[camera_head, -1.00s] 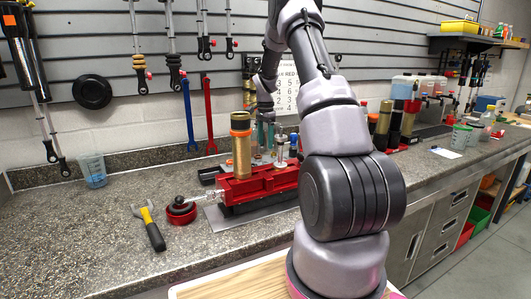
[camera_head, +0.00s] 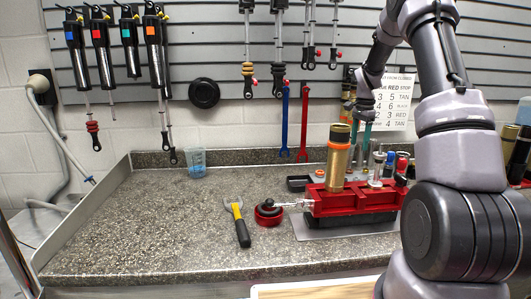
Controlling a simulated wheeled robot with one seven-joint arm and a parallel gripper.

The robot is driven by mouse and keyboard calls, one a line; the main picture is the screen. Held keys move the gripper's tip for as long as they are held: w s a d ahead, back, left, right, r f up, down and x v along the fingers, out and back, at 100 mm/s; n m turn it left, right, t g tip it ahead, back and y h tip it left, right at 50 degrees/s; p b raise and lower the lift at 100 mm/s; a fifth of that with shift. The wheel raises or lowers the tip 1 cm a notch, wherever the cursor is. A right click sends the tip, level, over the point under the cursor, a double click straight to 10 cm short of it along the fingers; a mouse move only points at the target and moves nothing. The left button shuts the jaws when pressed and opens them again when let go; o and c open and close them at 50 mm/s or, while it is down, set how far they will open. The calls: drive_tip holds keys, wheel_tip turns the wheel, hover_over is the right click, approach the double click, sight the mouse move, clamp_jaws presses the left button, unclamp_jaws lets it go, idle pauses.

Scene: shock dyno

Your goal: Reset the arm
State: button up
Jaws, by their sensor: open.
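My arm rises at the right of the head view, bends over at the top and comes down behind the red fixture. My gripper (camera_head: 363,106) is small and dark at its far end, pointing down over the back of the bench. It is open, and I see nothing held in it. Slim teal-handled items stand just below it, and I cannot tell whether it touches them.
A red vise-like fixture (camera_head: 335,203) holds a gold cylinder (camera_head: 338,160) upright. A red ring-shaped part (camera_head: 268,214), a yellow-and-black wrench (camera_head: 238,222) and a blue cup (camera_head: 197,164) are on the bench. The bench's left part (camera_head: 130,225) is clear. Shocks hang on the wall.

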drive_tip(key=s+a+r+n+t, duration=0.25)
drive_tip(key=s+a+r, duration=0.25)
drive_tip(key=s+r, duration=0.35)
drive_tip(key=s+a+r+n+t, duration=0.1)
drive_tip(key=s+a+r+n, duration=0.2)
drive_tip(key=s+a+r, duration=0.5)
drive_tip(key=s+a+r+n+t+y, duration=0.1)
drive_tip(key=s+a+r+n, duration=0.1)
drive_tip(key=s, duration=0.7)
drive_tip(key=s+a+r+n+t+y, duration=0.1)
drive_tip(key=s+r+n+t, duration=0.1)
drive_tip(key=s, duration=0.8)
drive_tip(key=shift+s+a+n, duration=0.15)
drive_tip(key=shift+a+n, duration=0.25)
drive_tip(key=shift+n, duration=0.15)
